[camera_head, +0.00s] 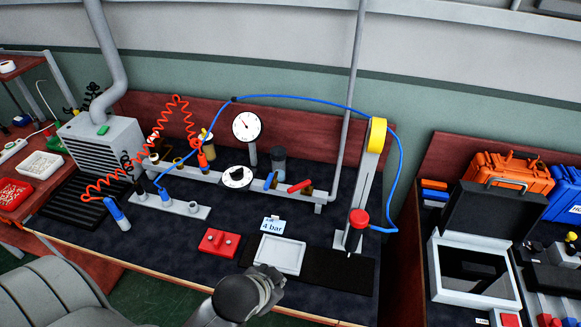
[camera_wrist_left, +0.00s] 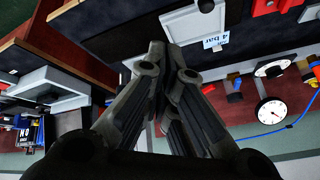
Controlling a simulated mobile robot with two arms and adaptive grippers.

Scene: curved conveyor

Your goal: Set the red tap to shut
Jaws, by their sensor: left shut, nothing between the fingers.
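The red tap (camera_head: 299,186) has a short red lever at the right part of the grey pipe (camera_head: 215,180) on the bench. Its lever slopes up to the right in the head view, at an angle to the pipe. A blue lever (camera_head: 270,180) stands just left of it. My left gripper (camera_head: 274,281) is at the front of the bench, near the white tray, well apart from the tap. In the left wrist view its fingers (camera_wrist_left: 172,48) are closed together with nothing between them. My right gripper is not in view.
A white tray (camera_head: 279,266), a "4 bar" card (camera_head: 273,225) and a red box (camera_head: 219,242) lie between gripper and pipe. A post (camera_head: 369,172) with a red knob (camera_head: 358,218) stands right of the tap. A blue hose (camera_head: 310,99) arches above. A round gauge (camera_head: 246,126) stands behind.

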